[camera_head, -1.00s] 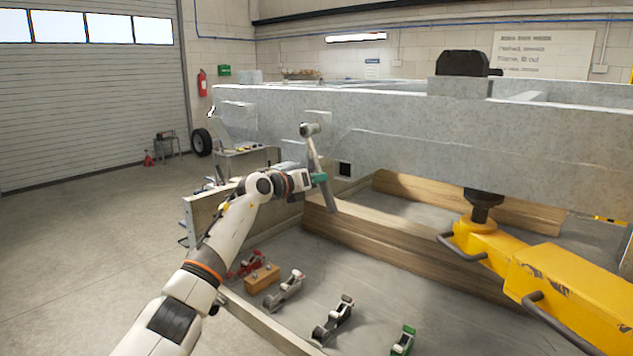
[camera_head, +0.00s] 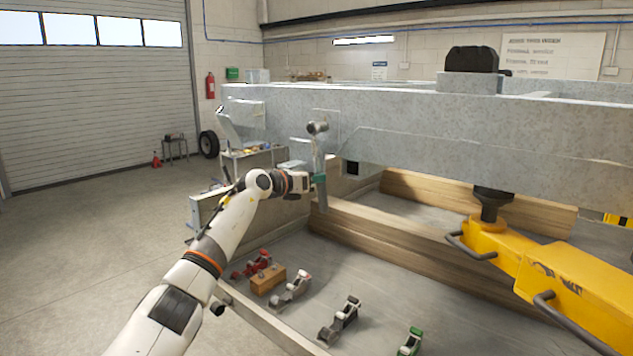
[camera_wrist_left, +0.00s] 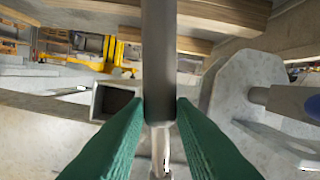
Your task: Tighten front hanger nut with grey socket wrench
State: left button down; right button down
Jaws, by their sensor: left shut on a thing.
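The grey socket wrench (camera_head: 320,160) stands nearly upright against the side of the trailer frame (camera_head: 430,125), its round head (camera_head: 317,128) at the top. The head overlaps a plate on the beam; I cannot tell whether it is seated on a nut. The front hanger nut cannot be made out. My left gripper (camera_head: 318,179) is shut around the wrench handle below the head. In the left wrist view, its green fingers (camera_wrist_left: 161,108) pinch the grey handle (camera_wrist_left: 159,55). My right gripper is not in view.
Several tools lie on the grey surface below, including a red one (camera_head: 252,264), a white one (camera_head: 291,290) and a green one (camera_head: 411,342), near a wooden block (camera_head: 268,281). Timber beams (camera_head: 385,235) and a yellow jack (camera_head: 540,275) stand to the right. Open floor lies left.

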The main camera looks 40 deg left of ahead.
pick_arm(q)
jog(key=shift+a+m, duration=0.3)
jog(key=shift+a, duration=0.05)
